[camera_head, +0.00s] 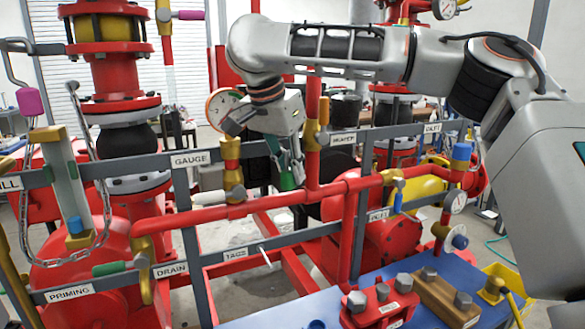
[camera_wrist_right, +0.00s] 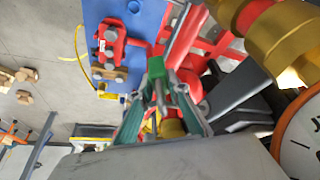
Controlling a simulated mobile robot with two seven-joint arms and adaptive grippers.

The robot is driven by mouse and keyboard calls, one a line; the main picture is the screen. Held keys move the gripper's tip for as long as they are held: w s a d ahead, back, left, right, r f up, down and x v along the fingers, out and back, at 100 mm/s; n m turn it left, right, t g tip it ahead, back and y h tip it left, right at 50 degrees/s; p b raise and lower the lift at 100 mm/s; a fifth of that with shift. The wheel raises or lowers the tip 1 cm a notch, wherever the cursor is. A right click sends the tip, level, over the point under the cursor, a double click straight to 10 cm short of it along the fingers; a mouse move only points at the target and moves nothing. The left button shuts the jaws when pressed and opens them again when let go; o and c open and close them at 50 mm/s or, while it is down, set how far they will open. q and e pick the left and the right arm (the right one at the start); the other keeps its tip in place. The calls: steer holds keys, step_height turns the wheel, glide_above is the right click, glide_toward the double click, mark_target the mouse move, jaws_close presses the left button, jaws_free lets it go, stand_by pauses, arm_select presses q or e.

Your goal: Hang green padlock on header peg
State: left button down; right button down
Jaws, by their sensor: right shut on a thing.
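My right gripper (camera_head: 287,168) points down in the middle of the head view, in front of the grey frame and right of the GAUGE label. It is shut on the green padlock (camera_head: 290,180), of which only a small part shows there. In the right wrist view the padlock's green body (camera_wrist_right: 160,74) shows beyond the fingertips (camera_wrist_right: 160,100); its shackle is hard to make out. A thin pale peg (camera_head: 264,256) sticks out of the lower grey rail beside the TAGS label, below and left of the gripper and apart from the padlock. My left gripper is not in view.
Red pipe (camera_head: 313,150) with brass fittings stands just right of the gripper. A dial gauge (camera_head: 220,107) is close on its left. A blue bench top (camera_head: 330,305) with red and brown bolted blocks lies at lower right. A chain hangs at far left.

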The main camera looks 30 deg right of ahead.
steer(key=shift+w+r, duration=0.15)
steer(key=shift+r, duration=0.15)
steer(key=c, duration=2.2)
jaws_free()
steer(key=o, duration=0.4)
steer(key=shift+w+f, duration=0.1)
steer(key=shift+w, duration=0.1)
steer(key=shift+c, duration=0.2)
steer(key=shift+w+a, duration=0.1)
steer(key=shift+a, duration=0.05)
steer(key=shift+f, duration=0.1)
steer(key=shift+s, duration=0.2)
steer(key=v, duration=0.8)
